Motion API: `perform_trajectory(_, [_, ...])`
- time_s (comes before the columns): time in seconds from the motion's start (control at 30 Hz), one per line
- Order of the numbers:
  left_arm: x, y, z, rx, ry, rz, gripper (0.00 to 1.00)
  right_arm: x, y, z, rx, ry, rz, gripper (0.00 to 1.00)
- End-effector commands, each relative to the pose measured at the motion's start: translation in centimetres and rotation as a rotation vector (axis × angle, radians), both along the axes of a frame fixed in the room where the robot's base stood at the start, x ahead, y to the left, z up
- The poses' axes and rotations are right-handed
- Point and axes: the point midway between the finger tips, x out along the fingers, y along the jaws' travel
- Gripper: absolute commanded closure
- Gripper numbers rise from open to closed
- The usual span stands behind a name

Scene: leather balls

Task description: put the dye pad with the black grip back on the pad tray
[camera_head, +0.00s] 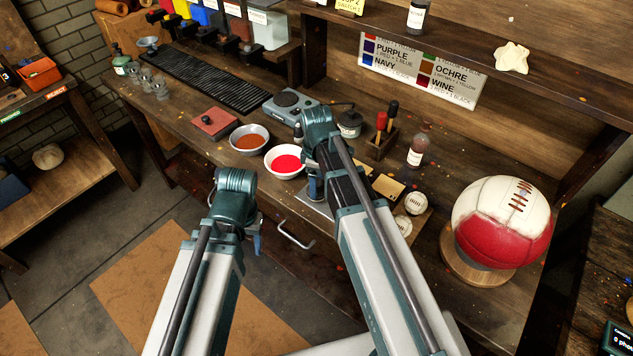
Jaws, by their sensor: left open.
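I cannot make out a dye pad with a black grip. Two round white pieces (415,203) lie on a light brown board (425,221) on the bench, right of my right arm; it may be the pad tray, but I cannot be sure. Tan blocks (387,188) lie beside it, partly behind my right arm. My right gripper (316,188) points down over a pale metal plate just right of the red bowl; its fingers are mostly hidden, so I cannot tell its state or whether it holds anything. My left gripper (257,243) hangs open in front of the bench edge, apart from everything.
A bowl of red dye (285,161) and a bowl of brown dye (249,139) stand left of my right gripper. A holder (381,143) with red- and black-handled tools and a bottle (418,147) stand behind. A half-red ball (503,222) rests on a round stand at right.

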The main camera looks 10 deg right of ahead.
Motion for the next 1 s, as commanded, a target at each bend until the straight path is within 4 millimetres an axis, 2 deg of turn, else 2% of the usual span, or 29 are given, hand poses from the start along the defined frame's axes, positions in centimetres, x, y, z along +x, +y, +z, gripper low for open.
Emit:
perform_trajectory(0.33, [0.0, 0.0, 0.1, 0.000, 0.000, 0.000, 0.40, 0.0, 0.0, 0.1, 0.000, 0.000, 0.000, 0.25])
perform_trajectory(0.53, [0.0, 0.0, 1.1, 0.000, 0.000, 0.000, 0.40, 0.0, 0.0, 1.1, 0.000, 0.000, 0.000, 0.25])
perform_trajectory(0.77, [0.0, 0.0, 3.8, 0.000, 0.000, 0.000, 0.40, 0.0, 0.0, 3.8, 0.000, 0.000, 0.000, 0.25])
perform_trajectory(1.0, [0.0, 0.0, 7.4, 0.000, 0.000, -0.001, 0.40, 0.0, 0.0, 7.4, 0.000, 0.000, 0.000, 0.25])
